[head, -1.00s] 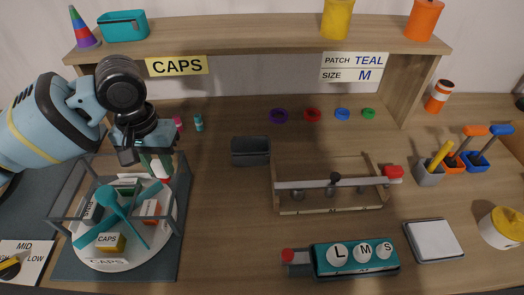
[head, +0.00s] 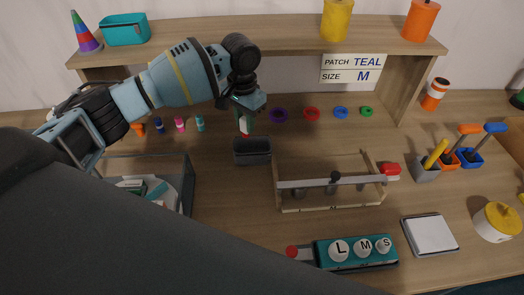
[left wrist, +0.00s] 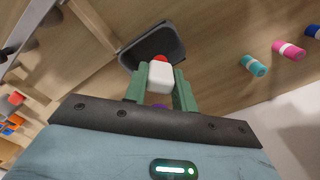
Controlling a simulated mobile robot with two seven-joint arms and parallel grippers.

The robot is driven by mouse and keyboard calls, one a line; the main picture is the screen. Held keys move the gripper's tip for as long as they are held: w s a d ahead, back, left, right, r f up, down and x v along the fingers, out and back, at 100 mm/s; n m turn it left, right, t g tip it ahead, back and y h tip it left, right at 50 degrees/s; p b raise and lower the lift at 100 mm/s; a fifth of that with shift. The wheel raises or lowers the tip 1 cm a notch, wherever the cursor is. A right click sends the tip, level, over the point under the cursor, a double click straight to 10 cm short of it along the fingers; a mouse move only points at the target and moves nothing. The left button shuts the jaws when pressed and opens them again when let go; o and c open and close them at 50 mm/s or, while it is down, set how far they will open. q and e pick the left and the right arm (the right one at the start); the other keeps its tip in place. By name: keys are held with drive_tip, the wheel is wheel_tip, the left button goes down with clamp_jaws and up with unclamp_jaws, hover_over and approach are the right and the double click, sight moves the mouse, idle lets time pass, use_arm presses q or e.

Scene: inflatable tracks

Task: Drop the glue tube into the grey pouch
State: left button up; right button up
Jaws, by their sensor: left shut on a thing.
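The glue tube, white with a red cap, is held between the green fingers of my left gripper (head: 244,120). In the left wrist view the tube (left wrist: 160,77) sits between the fingertips (left wrist: 159,88). The grey pouch (head: 252,158) stands on the bench just below the gripper in the head view. In the left wrist view the pouch (left wrist: 150,42) opens beyond the tube's red end. The tube appears above the pouch's back edge, and most of it is hidden by the fingers in the head view. My right gripper is out of view.
Small coloured tubes, including a teal one (head: 200,123), stand to the left. A shelf (head: 280,40) runs above.

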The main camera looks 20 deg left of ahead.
sight(246, 136)
use_arm(q)
drive_tip(key=shift+f, duration=0.1)
